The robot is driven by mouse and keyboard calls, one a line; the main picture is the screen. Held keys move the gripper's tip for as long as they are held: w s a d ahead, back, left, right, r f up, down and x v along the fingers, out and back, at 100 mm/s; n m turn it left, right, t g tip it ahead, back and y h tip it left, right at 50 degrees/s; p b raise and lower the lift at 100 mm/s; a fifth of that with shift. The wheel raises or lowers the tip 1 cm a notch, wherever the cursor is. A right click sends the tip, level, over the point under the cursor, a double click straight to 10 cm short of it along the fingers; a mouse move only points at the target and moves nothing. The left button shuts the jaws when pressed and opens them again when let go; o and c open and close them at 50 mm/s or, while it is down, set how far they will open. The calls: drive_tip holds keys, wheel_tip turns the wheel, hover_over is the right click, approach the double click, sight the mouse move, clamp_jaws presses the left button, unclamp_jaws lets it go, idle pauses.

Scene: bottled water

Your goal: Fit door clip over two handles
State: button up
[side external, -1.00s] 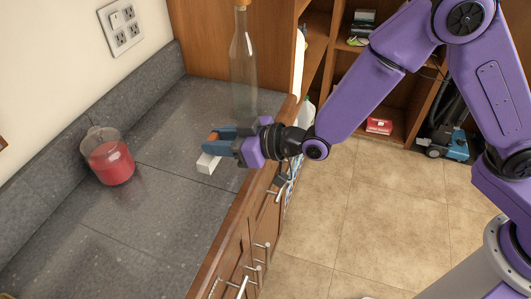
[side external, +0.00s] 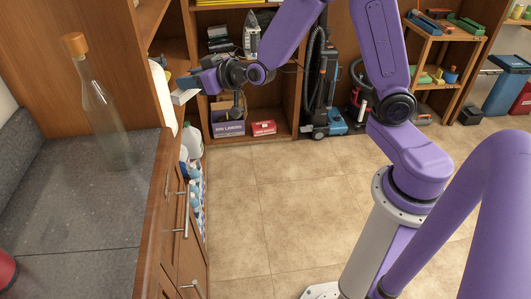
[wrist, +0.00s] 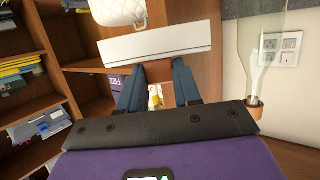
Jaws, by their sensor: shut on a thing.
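My gripper (side external: 190,86) is shut on a plain white bar, the door clip (side external: 184,97). In the wrist view the clip (wrist: 150,46) lies crosswise at the tips of my two blue fingers (wrist: 157,72). In the side view I hold it in the air beyond the counter's right edge, in front of the wooden shelves. Metal bar handles (side external: 185,214) are on the wooden cabinet fronts below the counter, nearer the camera. The clip is well apart from these handles. No handle is clear in the wrist view.
A corked glass bottle (side external: 103,120) stands on the grey counter (side external: 85,205). A white jug (side external: 191,141) and blue-white packs (side external: 197,185) are beside the cabinet. Shelves hold boxes, including a red one (side external: 263,128). A vacuum cleaner (side external: 322,95) stands behind. The tiled floor (side external: 255,220) is clear.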

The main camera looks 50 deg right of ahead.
drive_tip(key=s+d+r+m+h, duration=0.1)
drive_tip(key=d+m+h, duration=0.15)
drive_tip(key=d, duration=1.15)
drive_tip(key=s+a+f+n+y, duration=0.1)
drive_tip(key=s+a+f, duration=0.1)
drive_tip(key=a+f, duration=0.65)
drive_tip(key=s+a+f+n+y, duration=0.2)
drive_tip(key=a+f, duration=0.3)
drive_tip(key=a, duration=0.7)
drive_tip(key=s+a+f+n+g+y, duration=0.2)
drive_tip(key=s+a+f+n+y, duration=0.1)
drive_tip(key=s+a+f, duration=0.4)
drive_tip(key=s+a+f+n+g+y, duration=0.2)
drive_tip(key=s+a+f, duration=0.5)
drive_tip(key=a+f, duration=0.6)
drive_tip(key=shift+s+f+n+y, duration=0.35)
drive_tip(key=shift+f+n+y, duration=0.4)
drive_tip(key=shift+f+y, duration=0.5)
